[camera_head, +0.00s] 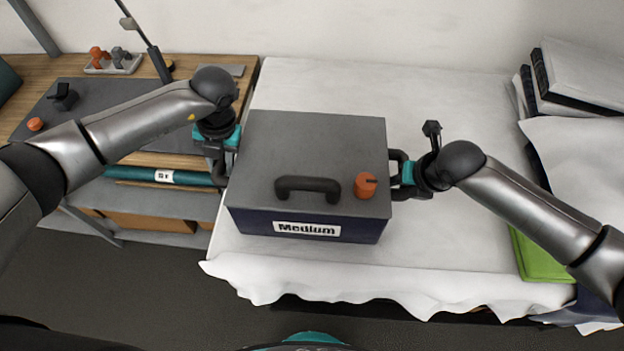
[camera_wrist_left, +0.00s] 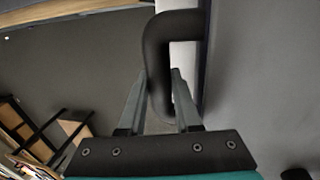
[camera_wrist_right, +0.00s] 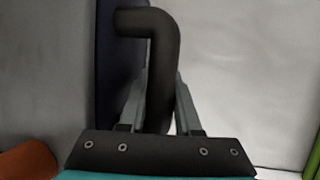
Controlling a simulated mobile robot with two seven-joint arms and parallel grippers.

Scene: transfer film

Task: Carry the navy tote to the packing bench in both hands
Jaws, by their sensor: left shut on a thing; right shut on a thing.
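The navy tote (camera_head: 252,220) has a grey lid, a black front handle (camera_head: 307,184) and a white "Medium" label (camera_head: 307,229). It is level over the left part of a white-covered table (camera_head: 440,260); I cannot tell whether it rests on it or hangs just above. My left gripper (camera_head: 222,160) is shut on the tote's left side handle (camera_wrist_left: 158,60). My right gripper (camera_head: 402,174) is shut on the right side handle (camera_wrist_right: 160,45). An orange round piece (camera_head: 366,184) sits on the lid's right front. No label names the packing bench.
A wooden bench (camera_head: 250,80) at the left holds a dark mat (camera_head: 85,95) and a tray with small orange and grey items (camera_head: 112,64). Books (camera_head: 575,75) and a green item (camera_head: 538,258) lie at the right. The white cloth behind the tote is clear.

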